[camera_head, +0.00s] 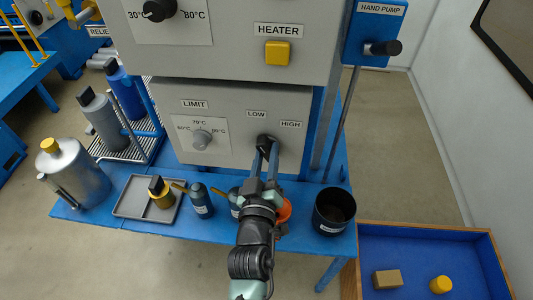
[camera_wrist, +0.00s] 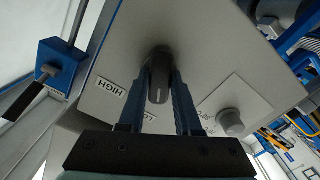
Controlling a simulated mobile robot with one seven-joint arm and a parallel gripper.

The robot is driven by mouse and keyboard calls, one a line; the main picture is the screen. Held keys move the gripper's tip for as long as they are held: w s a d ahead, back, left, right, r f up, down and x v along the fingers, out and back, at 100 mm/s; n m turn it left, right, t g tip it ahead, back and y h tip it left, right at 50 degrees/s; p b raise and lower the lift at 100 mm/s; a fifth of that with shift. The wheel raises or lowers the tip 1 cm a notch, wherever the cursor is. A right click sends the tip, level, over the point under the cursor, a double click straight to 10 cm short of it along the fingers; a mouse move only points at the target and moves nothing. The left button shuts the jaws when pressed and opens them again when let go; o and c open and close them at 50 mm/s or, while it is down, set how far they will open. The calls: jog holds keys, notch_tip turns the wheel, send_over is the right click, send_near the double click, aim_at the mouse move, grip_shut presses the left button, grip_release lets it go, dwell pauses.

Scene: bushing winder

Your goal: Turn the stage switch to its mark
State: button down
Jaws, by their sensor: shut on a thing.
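The stage switch (camera_wrist: 160,75) is a dark knob on the front of the lower grey panel (camera_head: 229,168). In the head view the switch (camera_head: 266,141) sits below the LOW label (camera_head: 257,114) and left of the HIGH label (camera_head: 291,125). My gripper (camera_head: 265,151) reaches up to it from below, and its two fingers are shut on the knob. In the wrist view the fingers (camera_wrist: 160,93) lie on either side of the knob. The LOW label is partly hidden by a finger there. The fingers hide part of the knob, so its exact pointing is unclear.
A grey LIMIT knob (camera_head: 201,139) is left of the switch. On the blue bench stand a dark pot (camera_head: 333,211), small bottles (camera_head: 201,200), a grey tray (camera_head: 130,199) and a silver can (camera_head: 77,172). The hand pump lever (camera_head: 383,48) is at upper right.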

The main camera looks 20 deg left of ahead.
dwell(0.5)
jog(key=c, duration=0.6)
grip_release()
jog(key=v, duration=1.3)
jog(key=shift+b, duration=0.35)
